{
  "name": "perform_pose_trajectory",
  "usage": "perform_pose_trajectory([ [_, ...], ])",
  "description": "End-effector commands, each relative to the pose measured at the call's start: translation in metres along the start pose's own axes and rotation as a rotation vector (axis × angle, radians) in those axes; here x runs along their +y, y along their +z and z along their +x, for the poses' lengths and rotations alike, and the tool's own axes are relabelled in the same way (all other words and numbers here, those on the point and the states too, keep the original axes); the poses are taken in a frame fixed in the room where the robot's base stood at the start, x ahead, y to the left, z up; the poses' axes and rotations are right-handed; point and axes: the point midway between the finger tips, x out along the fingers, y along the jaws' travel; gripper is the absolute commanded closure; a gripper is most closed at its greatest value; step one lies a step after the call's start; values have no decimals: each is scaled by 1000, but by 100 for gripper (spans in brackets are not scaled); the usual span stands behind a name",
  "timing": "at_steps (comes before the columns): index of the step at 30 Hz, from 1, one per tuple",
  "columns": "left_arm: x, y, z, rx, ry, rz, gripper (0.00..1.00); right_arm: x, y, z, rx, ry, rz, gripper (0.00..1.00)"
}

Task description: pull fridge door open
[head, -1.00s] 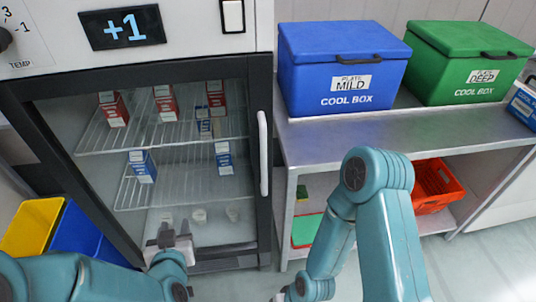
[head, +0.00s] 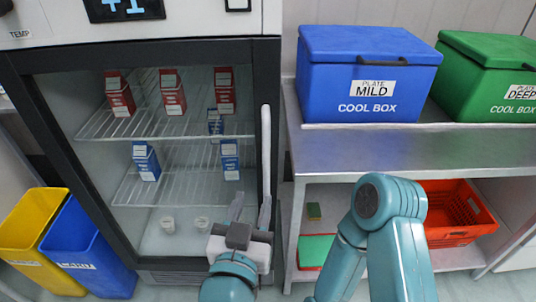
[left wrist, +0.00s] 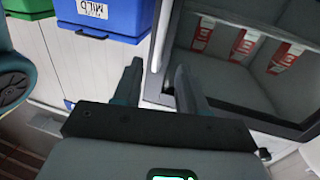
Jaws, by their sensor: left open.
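The fridge door (head: 42,125) has a dark frame and a glass pane and looks closed. Its white upright handle (head: 266,150) runs along the right side of the frame. My left gripper (head: 250,205) is open, its fingers pointing up at the lower end of the handle. The right finger overlaps the handle's lower end in the head view; I cannot tell if they touch. In the left wrist view the two fingers (left wrist: 157,82) are apart beside the dark door frame (left wrist: 235,108). My right arm is folded in front; its gripper is out of view.
Red cartons (head: 172,92) and blue cartons (head: 146,162) stand on wire shelves behind the glass. A steel bench (head: 400,150) with blue (head: 365,80) and green (head: 495,75) cool boxes stands right. Yellow (head: 30,225) and blue (head: 80,250) bins stand left.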

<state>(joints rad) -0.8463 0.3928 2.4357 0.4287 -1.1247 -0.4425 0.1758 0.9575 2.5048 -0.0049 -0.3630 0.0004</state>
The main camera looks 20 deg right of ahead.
Motion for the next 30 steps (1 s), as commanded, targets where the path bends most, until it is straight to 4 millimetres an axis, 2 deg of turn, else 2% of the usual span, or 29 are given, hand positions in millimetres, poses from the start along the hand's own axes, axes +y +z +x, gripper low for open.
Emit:
perform_pose_trajectory([
  [5, -2, 0, 32, -2, -6, 0, 58, -1, 0, -2, 0, 0, 0, 32],
  [12, -1, 0, 92, -1, -6, -1, 58, -1, 0, -3, 0, 0, 0, 32],
  [18, 0, 0, 134, -1, -7, 0, 58, -2, 0, -5, 0, 0, 0, 32],
  [24, 0, 0, 155, -1, -6, 0, 58, -2, 0, -6, 0, 0, 0, 32],
  [30, 0, 0, 160, -1, -5, 0, 58, -2, 0, -6, 0, 0, 0, 32],
])
